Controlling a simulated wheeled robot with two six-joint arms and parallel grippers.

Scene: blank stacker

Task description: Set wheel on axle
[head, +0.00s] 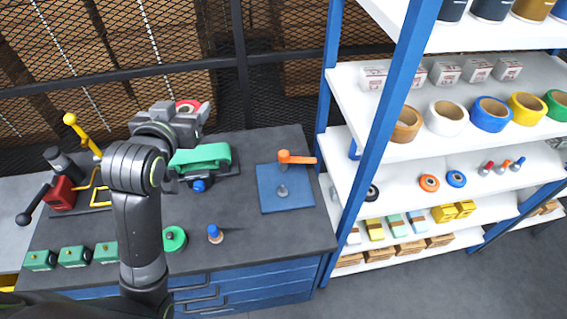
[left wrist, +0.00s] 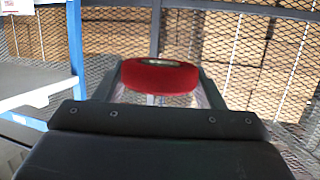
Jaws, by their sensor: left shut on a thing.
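My left gripper (head: 188,117) is raised above the back of the workbench, shut on a red wheel (head: 187,105). The red wheel also shows between the fingers in the left wrist view (left wrist: 160,77), seen nearly edge-on with a pale top centre. A blue square plate (head: 268,203) lies on the bench to the right of the gripper, with a small grey upright piece (head: 282,191) that looks like the axle. An orange handle (head: 297,158) stands at the plate's back edge. The wheel is apart from the plate, up and to its left. My right gripper is out of view.
A green-topped device (head: 203,157) stands on the bench behind my arm. A green disc (head: 174,239) and a blue-and-orange piece (head: 215,234) stand near the front. A red vise-like tool (head: 60,194) is at left. Shelves with a blue post (head: 385,130) bound the right side.

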